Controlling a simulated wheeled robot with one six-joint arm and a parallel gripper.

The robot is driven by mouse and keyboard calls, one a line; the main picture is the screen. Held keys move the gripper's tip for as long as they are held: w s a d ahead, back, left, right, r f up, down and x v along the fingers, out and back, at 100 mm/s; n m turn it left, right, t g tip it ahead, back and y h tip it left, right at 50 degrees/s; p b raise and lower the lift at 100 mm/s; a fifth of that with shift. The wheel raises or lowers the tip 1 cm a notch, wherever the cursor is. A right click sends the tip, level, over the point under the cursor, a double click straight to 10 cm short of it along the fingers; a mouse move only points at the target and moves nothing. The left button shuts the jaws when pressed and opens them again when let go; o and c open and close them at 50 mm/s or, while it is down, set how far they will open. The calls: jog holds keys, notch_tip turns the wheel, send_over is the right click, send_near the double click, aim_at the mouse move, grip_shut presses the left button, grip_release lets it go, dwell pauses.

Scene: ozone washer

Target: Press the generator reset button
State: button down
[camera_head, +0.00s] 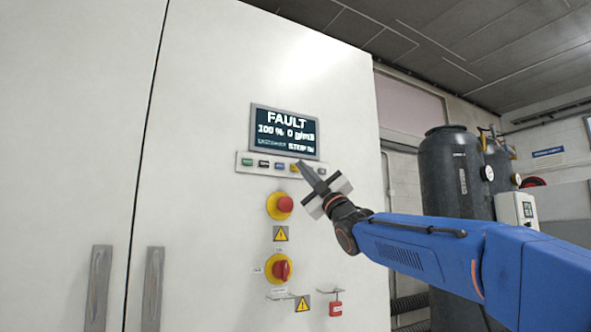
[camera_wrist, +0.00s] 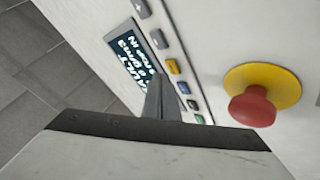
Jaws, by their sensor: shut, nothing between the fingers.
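The white cabinet's button strip (camera_head: 240,167) lies under a dark display (camera_head: 284,131) that reads FAULT, 100 % and 0 g/m3. The strip holds a row of small buttons; a green one (camera_head: 247,162) is at the left end. A yellow button (camera_wrist: 173,66) and a blue button (camera_wrist: 182,87) show beside my fingers in the wrist view. The button labels are too small to read, so I cannot tell which is the generator reset. My gripper (camera_head: 303,167) is shut and empty, its tips in front of the strip's right half, hiding part of it. I cannot tell whether they touch.
A red mushroom button on a yellow disc (camera_head: 278,205) sits below the strip, close to my gripper. A red rotary switch (camera_head: 280,270), warning labels and a red padlock (camera_head: 336,308) are lower. Two door handles (camera_head: 99,288) are at left. Dark tanks (camera_head: 455,175) stand at right.

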jog(key=shift+w+a, duration=0.45)
jog(key=shift+w, duration=0.25)
dwell(1.1)
jog(key=shift+s, duration=0.1)
jog(key=shift+s+d, duration=0.45)
jog(key=shift+s, duration=0.15)
dwell(0.4)
jog(key=s+d, duration=0.1)
jog(key=s, duration=0.1)
jog(key=s+d, duration=0.1)
jog(key=s, duration=0.1)
jog(key=shift+d, duration=0.4)
dwell(0.7)
